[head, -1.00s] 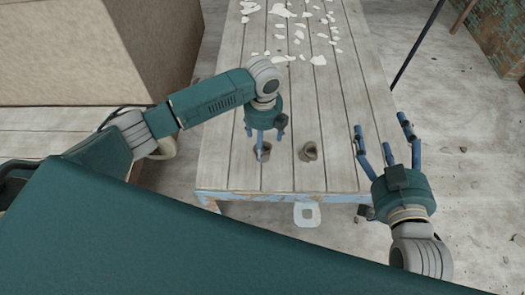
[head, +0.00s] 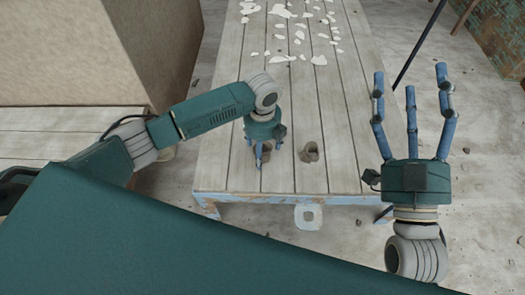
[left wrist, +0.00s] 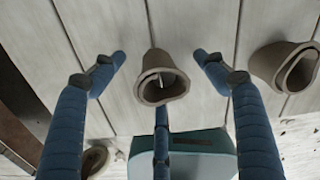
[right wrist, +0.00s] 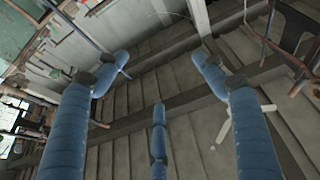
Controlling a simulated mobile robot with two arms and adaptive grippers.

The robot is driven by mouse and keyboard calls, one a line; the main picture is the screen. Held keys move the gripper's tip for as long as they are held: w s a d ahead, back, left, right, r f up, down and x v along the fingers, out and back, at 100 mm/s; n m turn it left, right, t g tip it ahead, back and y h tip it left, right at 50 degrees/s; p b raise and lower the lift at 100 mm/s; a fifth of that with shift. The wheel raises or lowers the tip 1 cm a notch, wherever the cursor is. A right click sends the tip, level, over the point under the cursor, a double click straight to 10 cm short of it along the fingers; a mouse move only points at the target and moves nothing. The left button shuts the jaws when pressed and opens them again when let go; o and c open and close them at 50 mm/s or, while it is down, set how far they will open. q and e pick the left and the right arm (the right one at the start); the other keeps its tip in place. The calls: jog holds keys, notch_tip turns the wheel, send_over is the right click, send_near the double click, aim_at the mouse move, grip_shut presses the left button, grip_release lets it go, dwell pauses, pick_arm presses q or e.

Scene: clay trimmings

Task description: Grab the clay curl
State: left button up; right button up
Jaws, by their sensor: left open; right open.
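A brown-grey clay curl (left wrist: 162,80) lies on the plank table, between the spread fingers of my left gripper (left wrist: 160,75) in the left wrist view. In the head view my left gripper (head: 263,155) points down over this curl (head: 264,154) and mostly hides it. The fingers are open around it; contact cannot be told. A second, similar curl (head: 309,152) lies just to the right, and it also shows in the left wrist view (left wrist: 285,66). My right gripper (head: 410,88) is open and empty, right of the table.
The wooden table (head: 225,150) has blue-painted edges. Several flat pale scraps (head: 283,11) lie at its far end. A large beige box (head: 90,60) stands at the left. Another rolled brown piece (left wrist: 95,160) shows at the lower left of the left wrist view.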

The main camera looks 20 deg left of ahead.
pick_arm(q)
jog(key=c, duration=1.4)
jog(key=shift+r, duration=0.1)
